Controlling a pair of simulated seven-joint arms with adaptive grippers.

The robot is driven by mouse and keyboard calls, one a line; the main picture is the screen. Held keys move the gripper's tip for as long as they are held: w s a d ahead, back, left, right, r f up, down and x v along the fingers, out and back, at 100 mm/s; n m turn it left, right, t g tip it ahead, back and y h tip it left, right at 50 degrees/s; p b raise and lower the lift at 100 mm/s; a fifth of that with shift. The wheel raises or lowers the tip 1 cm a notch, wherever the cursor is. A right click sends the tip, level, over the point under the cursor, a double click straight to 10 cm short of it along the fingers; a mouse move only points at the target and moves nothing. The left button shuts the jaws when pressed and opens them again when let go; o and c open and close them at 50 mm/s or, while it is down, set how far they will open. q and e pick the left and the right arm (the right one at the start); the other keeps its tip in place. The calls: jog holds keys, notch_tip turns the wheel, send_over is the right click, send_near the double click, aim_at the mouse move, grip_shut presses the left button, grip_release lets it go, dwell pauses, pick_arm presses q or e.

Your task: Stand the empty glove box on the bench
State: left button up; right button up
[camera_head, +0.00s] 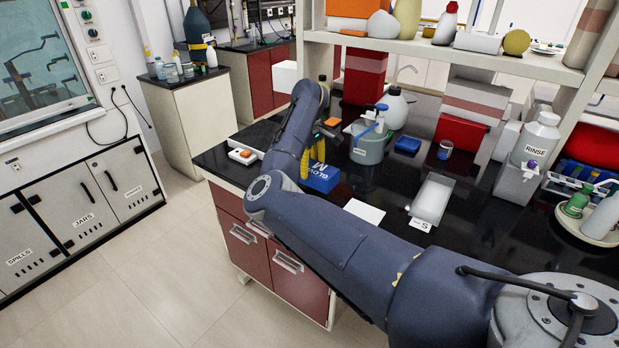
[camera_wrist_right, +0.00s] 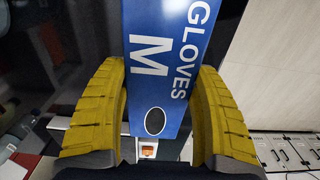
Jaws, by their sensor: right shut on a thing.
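The blue glove box (camera_head: 320,180), lettered "GLOVES M", is at the front left part of the black bench (camera_head: 290,218). Its lettering looks upside down in the head view. My right gripper (camera_head: 318,152) has its yellow fingers on the box from above. In the right wrist view the box (camera_wrist_right: 165,50) lies between the two yellow fingers (camera_wrist_right: 160,80), one along each side, and a dark oval opening shows on its face. Whether the box touches the bench cannot be told. My left gripper is not in view.
A grey-green tub (camera_head: 370,146) with a blue-topped bottle is behind. A white device with an orange part (camera_head: 242,156) sits left. A shelf (camera_head: 440,48) overhangs the back.

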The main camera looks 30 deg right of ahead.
aim_at(310, 165)
jog(key=shift+f, duration=2.2)
jog(key=shift+f, duration=0.15)
jog(key=o, duration=1.1)
notch_tip(310, 165, up, 12)
jog(key=shift+r, duration=0.15)
